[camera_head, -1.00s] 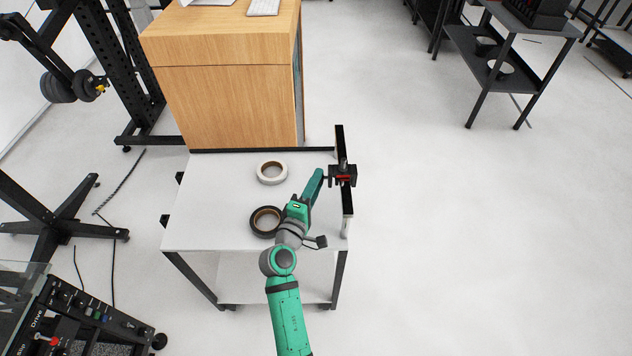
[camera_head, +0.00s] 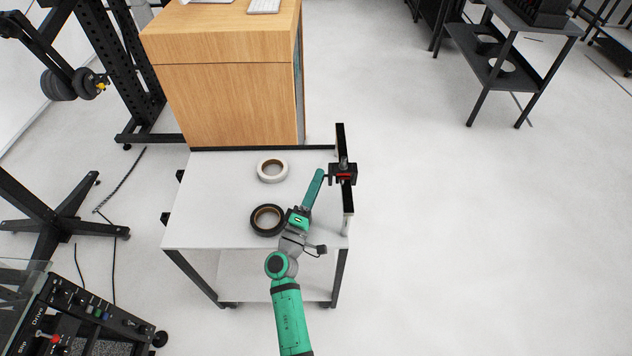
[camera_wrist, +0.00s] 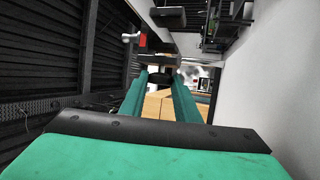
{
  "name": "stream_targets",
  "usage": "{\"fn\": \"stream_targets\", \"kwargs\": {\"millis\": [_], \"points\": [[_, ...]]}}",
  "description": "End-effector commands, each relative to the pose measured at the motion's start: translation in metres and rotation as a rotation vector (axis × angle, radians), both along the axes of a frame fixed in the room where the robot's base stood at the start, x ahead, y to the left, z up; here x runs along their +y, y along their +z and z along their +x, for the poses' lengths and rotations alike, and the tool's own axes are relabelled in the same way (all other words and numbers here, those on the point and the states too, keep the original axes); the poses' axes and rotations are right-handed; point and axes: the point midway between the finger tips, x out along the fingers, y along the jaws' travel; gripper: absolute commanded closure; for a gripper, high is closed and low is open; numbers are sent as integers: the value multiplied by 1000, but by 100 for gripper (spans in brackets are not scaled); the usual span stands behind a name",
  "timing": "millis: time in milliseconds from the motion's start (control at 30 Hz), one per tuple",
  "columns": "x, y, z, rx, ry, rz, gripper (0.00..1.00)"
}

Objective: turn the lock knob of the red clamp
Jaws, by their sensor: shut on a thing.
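The red clamp (camera_head: 345,175) is a small black and red block on the rail at the right edge of the white cart. A small dark stub juts from its left side toward my gripper (camera_head: 319,172). In the head view my green fingers reach up and right, with their tips at the clamp's left side. In the wrist view my gripper (camera_wrist: 160,76) has its two long fingers close around a dark rounded piece, which looks like the lock knob (camera_wrist: 161,79). The fingers hide most of the knob.
A white tape ring (camera_head: 272,170) and a black tape ring (camera_head: 266,220) lie on the white cart top (camera_head: 215,200). The black ring is close beside my gripper's body. A wooden cabinet (camera_head: 235,105) stands behind the cart. Floor to the right is clear.

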Motion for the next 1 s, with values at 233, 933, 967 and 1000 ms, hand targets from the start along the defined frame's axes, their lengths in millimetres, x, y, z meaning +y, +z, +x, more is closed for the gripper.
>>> {"fn": "stream_targets", "kwargs": {"millis": [233,933,967,1000], "points": [[-9,0,-1,-7,-18,4,94],[-4,0,0,-5,-8,2,52],[-3,0,0,-5,-7,2,52],[-3,0,0,-5,-6,1,52]]}}
